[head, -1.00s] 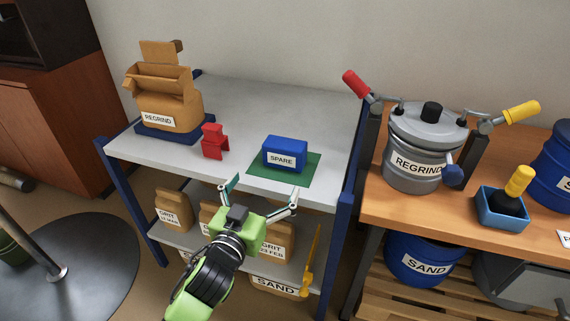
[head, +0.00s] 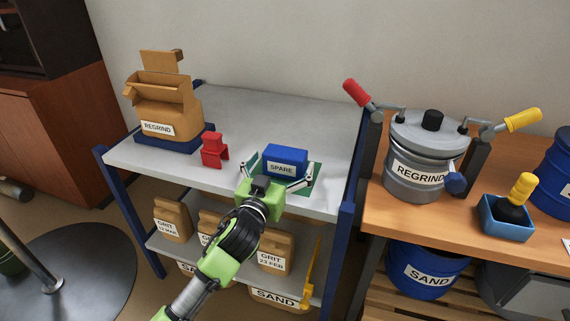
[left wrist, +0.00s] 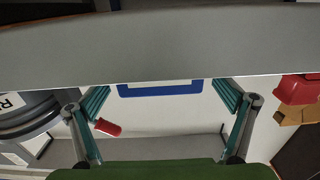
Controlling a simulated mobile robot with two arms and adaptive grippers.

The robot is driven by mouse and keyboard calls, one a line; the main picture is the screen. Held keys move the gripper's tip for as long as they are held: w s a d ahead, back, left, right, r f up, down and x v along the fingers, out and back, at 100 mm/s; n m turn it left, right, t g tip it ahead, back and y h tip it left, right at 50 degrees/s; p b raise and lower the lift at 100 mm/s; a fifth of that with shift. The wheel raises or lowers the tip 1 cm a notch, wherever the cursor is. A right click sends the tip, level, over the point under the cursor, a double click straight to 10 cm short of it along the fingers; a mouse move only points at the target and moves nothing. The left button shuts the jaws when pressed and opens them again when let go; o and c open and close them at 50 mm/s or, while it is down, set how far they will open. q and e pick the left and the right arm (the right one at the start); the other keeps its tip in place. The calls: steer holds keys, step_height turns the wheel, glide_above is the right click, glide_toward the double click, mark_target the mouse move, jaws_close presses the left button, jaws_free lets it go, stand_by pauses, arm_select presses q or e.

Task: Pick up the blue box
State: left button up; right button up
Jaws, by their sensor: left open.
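The blue box (head: 285,158) with a white SPARE label sits on a green mat (head: 317,177) on the top of the grey shelf (head: 240,115). My left gripper (head: 281,170) is open at the front of the box, with one finger towards each side of it. Whether the fingers touch the box cannot be told. In the left wrist view, the blue box (left wrist: 160,91) shows partly between the two open fingers, its upper part in the picture hidden by a grey surface. My right gripper is not in view.
A red object (head: 214,152) stands left of the box. A brown REGRIND container (head: 168,112) stands on a blue base further left. Right of the shelf, a wooden bench (head: 400,210) holds a grey REGRIND drum (head: 414,170). Bare shelf top lies behind the box.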

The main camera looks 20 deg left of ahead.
mark_target(287, 152)
arm_select(q)
steer(key=shift+w, duration=1.3)
steer(key=c, duration=1.3)
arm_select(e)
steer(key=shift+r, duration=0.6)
arm_select(q)
steer(key=shift+r, duration=0.4)
steer(key=r, duration=0.1)
steer(key=r+p, duration=0.1)
steer(key=r, duration=0.1)
steer(key=shift+d+r, duration=0.2)
steer(key=shift+d, duration=0.15)
steer(key=s+d+r, duration=0.1)
steer(key=d+r, duration=0.2)
steer(key=d, duration=0.1)
steer(key=s+d+r+p, duration=0.1)
steer(key=s+d+r, duration=0.1)
steer(key=d+r, duration=0.1)
steer(key=s+d+r+p, duration=0.1)
steer(key=d+r, duration=0.1)
steer(key=d, duration=0.3)
steer(key=shift+s+d+r, duration=0.3)
steer(key=shift+s+r, duration=0.1)
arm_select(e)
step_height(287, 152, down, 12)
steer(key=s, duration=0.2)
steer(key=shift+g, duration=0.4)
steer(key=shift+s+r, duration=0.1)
